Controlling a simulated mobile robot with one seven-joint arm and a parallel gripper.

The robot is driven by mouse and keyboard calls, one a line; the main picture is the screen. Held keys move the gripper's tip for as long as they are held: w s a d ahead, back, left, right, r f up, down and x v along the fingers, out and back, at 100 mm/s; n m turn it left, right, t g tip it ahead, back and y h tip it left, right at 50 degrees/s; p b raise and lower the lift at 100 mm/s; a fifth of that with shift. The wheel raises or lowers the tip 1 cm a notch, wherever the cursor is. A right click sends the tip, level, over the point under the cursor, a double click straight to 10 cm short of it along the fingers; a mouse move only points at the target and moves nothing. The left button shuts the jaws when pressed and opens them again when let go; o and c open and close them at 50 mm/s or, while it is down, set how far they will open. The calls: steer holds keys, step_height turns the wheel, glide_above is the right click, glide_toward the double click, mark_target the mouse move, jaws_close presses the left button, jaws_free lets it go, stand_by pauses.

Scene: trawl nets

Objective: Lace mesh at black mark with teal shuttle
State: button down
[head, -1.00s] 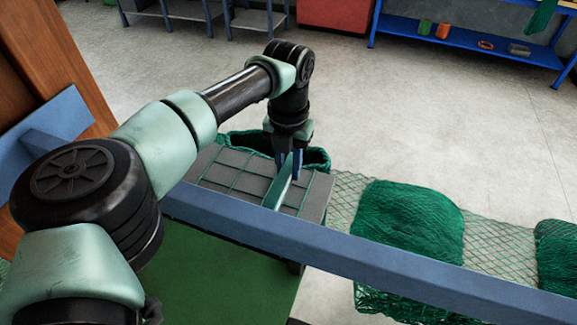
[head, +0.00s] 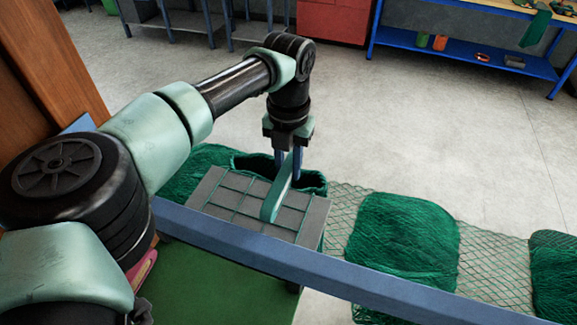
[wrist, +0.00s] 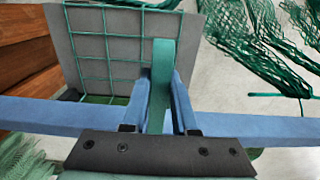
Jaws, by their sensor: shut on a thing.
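The teal shuttle (head: 281,190) is a long flat bar held between the blue fingers of my gripper (head: 288,165). In the wrist view the shuttle (wrist: 161,85) stands between the two fingers (wrist: 160,105), pointing away over the mesh. My gripper is shut on it. The green mesh (head: 240,196) is a square grid in front of a grey board (head: 313,215). The mesh also shows in the wrist view (wrist: 105,47), with the shuttle's far end over its right part. I cannot tell whether the shuttle touches the mesh. I cannot make out the black mark.
A blue rail (head: 350,279) crosses in front of the board; it also spans the wrist view (wrist: 250,127). Green netting (head: 405,238) hangs to the right. A blue shelf bench (head: 460,55) stands far back right. Open concrete floor lies behind the netting.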

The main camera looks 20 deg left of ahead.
mark_target(262, 210)
step_height(262, 210, up, 2)
steer(key=shift+r+p, duration=0.1)
steer(key=shift+p, duration=0.4)
steer(key=shift+s, duration=0.15)
steer(key=shift+s+a+p, duration=0.1)
steer(key=shift+s+p, duration=0.7)
steer(key=shift+s, duration=0.6)
steer(key=shift+s+a+p, duration=0.15)
steer(key=shift+s+p, duration=0.8)
steer(key=shift+s, duration=3.55)
steer(key=s+b, duration=0.1)
steer(key=s, duration=1)
steer(key=shift+s+a, duration=0.15)
steer(key=shift+s, duration=0.25)
steer(key=shift+b, duration=0.3)
